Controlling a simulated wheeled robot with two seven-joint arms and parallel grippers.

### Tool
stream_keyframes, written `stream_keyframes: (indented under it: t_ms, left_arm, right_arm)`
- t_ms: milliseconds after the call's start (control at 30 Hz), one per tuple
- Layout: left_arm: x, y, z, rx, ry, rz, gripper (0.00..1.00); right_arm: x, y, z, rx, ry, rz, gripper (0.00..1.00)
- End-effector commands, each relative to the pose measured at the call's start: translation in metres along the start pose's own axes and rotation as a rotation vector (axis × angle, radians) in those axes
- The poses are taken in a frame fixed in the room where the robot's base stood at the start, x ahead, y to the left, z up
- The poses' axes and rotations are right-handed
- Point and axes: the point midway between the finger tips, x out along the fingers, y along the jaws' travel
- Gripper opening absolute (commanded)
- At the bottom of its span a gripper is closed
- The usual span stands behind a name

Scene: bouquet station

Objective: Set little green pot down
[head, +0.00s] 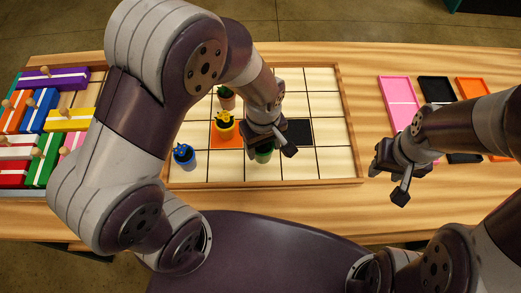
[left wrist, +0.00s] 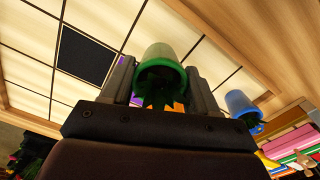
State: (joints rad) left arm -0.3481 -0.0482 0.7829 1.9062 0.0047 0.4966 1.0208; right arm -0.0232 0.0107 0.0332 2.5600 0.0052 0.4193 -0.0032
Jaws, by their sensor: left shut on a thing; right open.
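The little green pot (head: 263,156) is mostly hidden under my left gripper (head: 267,144) in the head view. In the left wrist view the green pot (left wrist: 163,58) sits between the two fingers, which are shut on it. It is over the gridded wooden tray (head: 354,130), near the front middle cells. I cannot tell whether its base touches the tray. A black square (head: 299,132) lies in a cell behind and right of it; it also shows in the left wrist view (left wrist: 85,54). My right gripper (head: 389,182) is open and empty, right of the tray.
A yellow pot (head: 225,126) stands on an orange square (head: 226,142). A blue pot (head: 184,155) is at the front left, and a pinkish pot (head: 226,98) is behind. Coloured blocks (head: 70,119) lie left; pink (head: 399,104), black and orange trays lie right. Front right cells are bare.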

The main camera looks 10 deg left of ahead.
Motion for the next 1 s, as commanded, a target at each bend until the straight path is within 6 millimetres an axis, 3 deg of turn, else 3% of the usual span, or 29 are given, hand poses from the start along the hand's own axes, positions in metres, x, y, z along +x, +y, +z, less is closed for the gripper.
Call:
stream_keyframes:
  t_ms: [267,600,633,700,1000]
  left_arm:
    - [0.040,-0.004,-0.001,0.000,0.000,-0.001,0.14]
    - [0.045,-0.003,-0.001,0.000,0.000,0.000,0.14]
    - [0.046,-0.003,-0.001,0.000,0.000,0.000,0.63]
    - [0.045,-0.003,-0.001,0.000,0.000,0.000,0.85]
    - [0.042,-0.003,-0.001,0.000,0.000,0.000,0.85]
  right_arm:
    - [-0.003,0.000,0.000,0.000,0.000,0.000,0.43]
    - [-0.001,0.000,0.000,0.000,0.000,0.000,0.43]
    - [-0.001,0.000,0.000,0.000,0.000,0.000,0.43]
    - [-0.002,0.000,0.000,0.000,0.000,0.000,0.43]
    - [-0.003,0.000,0.000,0.000,0.000,0.000,0.43]
